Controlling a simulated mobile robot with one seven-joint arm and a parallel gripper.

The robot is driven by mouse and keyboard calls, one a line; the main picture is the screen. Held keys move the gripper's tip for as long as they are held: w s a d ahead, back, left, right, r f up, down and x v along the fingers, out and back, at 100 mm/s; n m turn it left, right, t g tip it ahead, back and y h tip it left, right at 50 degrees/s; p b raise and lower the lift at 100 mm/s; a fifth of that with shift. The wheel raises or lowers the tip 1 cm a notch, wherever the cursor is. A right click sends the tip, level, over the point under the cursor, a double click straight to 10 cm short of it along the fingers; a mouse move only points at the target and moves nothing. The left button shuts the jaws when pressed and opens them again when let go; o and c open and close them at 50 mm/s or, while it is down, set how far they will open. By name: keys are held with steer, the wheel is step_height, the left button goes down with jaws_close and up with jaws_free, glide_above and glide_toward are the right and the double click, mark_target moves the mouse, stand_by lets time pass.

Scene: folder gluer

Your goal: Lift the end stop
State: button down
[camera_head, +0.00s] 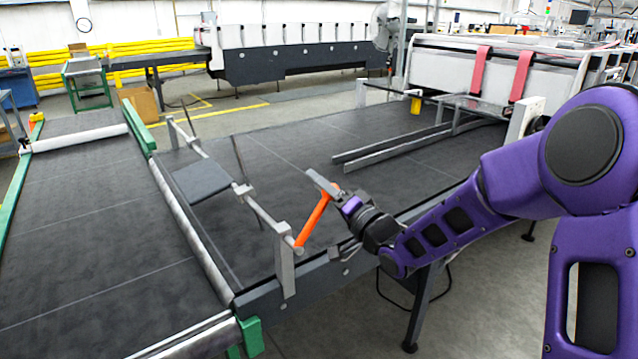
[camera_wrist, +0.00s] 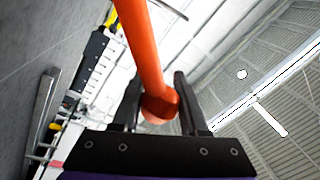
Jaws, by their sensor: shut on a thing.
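The end stop is a metal crossbar (camera_head: 262,213) spanning the dark belt between two short posts. A grey flat plate (camera_head: 201,180) hangs from it, low over the belt. An orange handle (camera_head: 312,220) rises from the bar's near end, slanting up to the right. My gripper (camera_head: 333,188) is shut on the handle's upper end. In the wrist view, the orange handle (camera_wrist: 145,50) runs down from the top edge, and its rounded end sits between the two dark fingers (camera_wrist: 158,103). The fingers partly hide the handle's tip in the head view.
The near post (camera_head: 285,265) stands at the belt's front edge, close to the handle. Metal guide rails (camera_head: 395,146) lie on the belt farther right. A second dark belt with green side rails (camera_head: 90,220) is at left. The air above the crossbar looks clear.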

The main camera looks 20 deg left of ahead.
steer(key=shift+d+f, duration=0.1)
steer(key=shift+c, duration=2.2)
jaws_free()
steer(key=v, duration=1.7)
steer(key=shift+s+b, duration=0.15)
steer(key=shift+b, duration=0.25)
steer(key=shift+d, duration=0.1)
